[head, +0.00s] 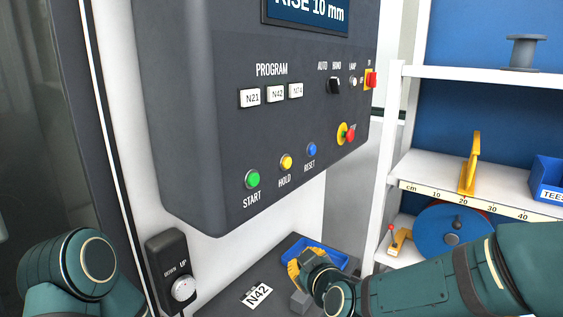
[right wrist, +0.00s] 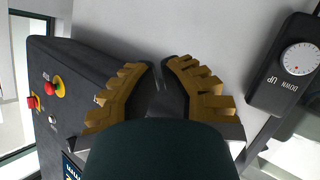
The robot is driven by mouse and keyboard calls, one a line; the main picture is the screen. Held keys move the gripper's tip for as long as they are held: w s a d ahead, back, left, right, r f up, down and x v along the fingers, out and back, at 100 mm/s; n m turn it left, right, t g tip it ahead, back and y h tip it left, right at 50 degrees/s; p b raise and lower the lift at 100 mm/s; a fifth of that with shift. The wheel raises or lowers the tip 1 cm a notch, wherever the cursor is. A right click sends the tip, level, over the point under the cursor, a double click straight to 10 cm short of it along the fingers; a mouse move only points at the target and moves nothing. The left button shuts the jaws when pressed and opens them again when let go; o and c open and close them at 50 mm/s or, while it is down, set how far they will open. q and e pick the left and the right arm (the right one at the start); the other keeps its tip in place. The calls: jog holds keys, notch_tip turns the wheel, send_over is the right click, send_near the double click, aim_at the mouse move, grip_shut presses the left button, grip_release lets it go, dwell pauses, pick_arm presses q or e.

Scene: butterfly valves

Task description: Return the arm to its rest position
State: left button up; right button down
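My right arm comes in from the right in the head view. Its gripper (head: 297,267), with yellow fingers, is low over the dark bench, in front of a blue tray and below the control panel (head: 250,120). In the right wrist view the two yellow stepped fingers (right wrist: 160,72) lean towards each other, with a narrow gap at the tips. I see no object between them, but the teal housing hides their lower part. My left arm shows only as a teal link at the lower left of the head view; its gripper is out of frame.
A dark pendant with a dial (head: 183,289) hangs on the white wall. A tag N42 (head: 257,295) and the blue tray (head: 318,252) are on the bench. White shelves (head: 480,180) at right hold a yellow stand (head: 470,165) and a blue bin (head: 549,178).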

jog(key=s+d+f+m+g, duration=0.2)
jog(key=s+f+m+g, duration=0.15)
jog(key=f, duration=0.85)
jog(key=s+d+f+m+g, duration=0.2)
jog(key=s+f+m+g, duration=0.15)
jog(key=f, duration=0.75)
jog(key=s+d+f+m+g, duration=0.2)
jog(key=s+f+m+g, duration=0.2)
jog(key=s+f, duration=0.8)
jog(key=shift+s+h, duration=0.3)
jog(key=shift+h, duration=0.1)
dwell(4.1)
